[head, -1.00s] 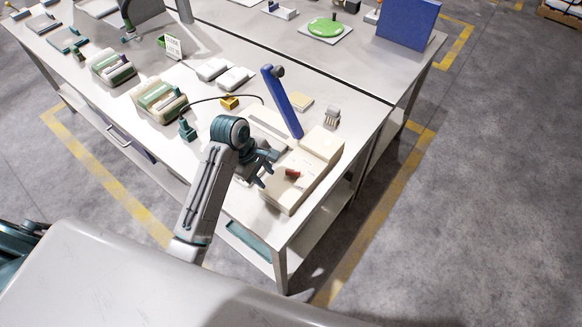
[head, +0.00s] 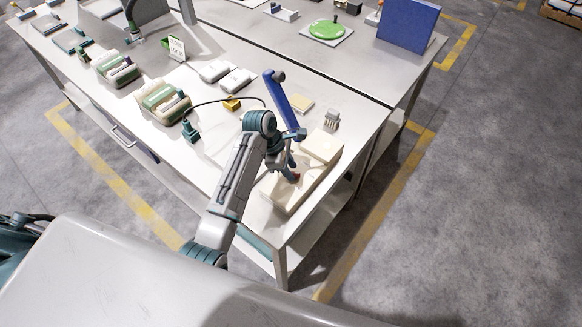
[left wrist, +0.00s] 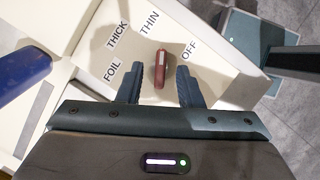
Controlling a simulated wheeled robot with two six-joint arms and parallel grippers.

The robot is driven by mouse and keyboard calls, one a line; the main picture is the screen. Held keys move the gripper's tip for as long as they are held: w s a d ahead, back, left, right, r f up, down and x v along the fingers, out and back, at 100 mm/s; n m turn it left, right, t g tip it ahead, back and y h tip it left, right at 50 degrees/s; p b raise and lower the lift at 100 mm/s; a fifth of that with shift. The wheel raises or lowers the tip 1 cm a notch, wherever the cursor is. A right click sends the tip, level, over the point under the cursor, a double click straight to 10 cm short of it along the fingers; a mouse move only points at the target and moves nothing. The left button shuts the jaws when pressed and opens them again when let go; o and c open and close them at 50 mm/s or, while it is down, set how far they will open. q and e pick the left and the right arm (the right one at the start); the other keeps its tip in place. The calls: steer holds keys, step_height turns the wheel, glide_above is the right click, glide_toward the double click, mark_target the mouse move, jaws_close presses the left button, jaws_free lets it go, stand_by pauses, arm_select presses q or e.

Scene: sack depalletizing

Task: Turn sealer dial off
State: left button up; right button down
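The sealer (head: 290,190) is a cream box at the near right corner of the table, with a raised blue lever arm (head: 281,105). Its red dial (left wrist: 160,68) shows in the left wrist view, among the labels FOIL, THICK, THIN and OFF. The dial's pointer stands nearly upright in that view, between THIN and OFF by its upper end. My left gripper (left wrist: 160,86) is open, with one finger on each side of the dial and gaps to both. In the head view the left gripper (head: 291,160) is over the sealer and partly hides the dial. My right gripper is not in view.
Small white packs (head: 236,80), a yellow block (head: 232,104) and a grey part (head: 332,118) lie near the sealer. A black cable runs across the table toward the lever arm.

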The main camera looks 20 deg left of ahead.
arm_select(q)
steer(key=shift+d+f, duration=0.25)
steer(key=shift+f, duration=0.4)
jaws_close()
steer(key=shift+m, duration=0.3)
steer(key=shift+w+m+g, duration=0.15)
steer(key=shift+m+g, duration=0.4)
steer(key=shift+m, duration=0.75)
steer(key=shift+w+m+g, duration=0.1)
steer(key=shift+m+g, duration=0.45)
steer(key=shift+m, duration=0.75)
jaws_free()
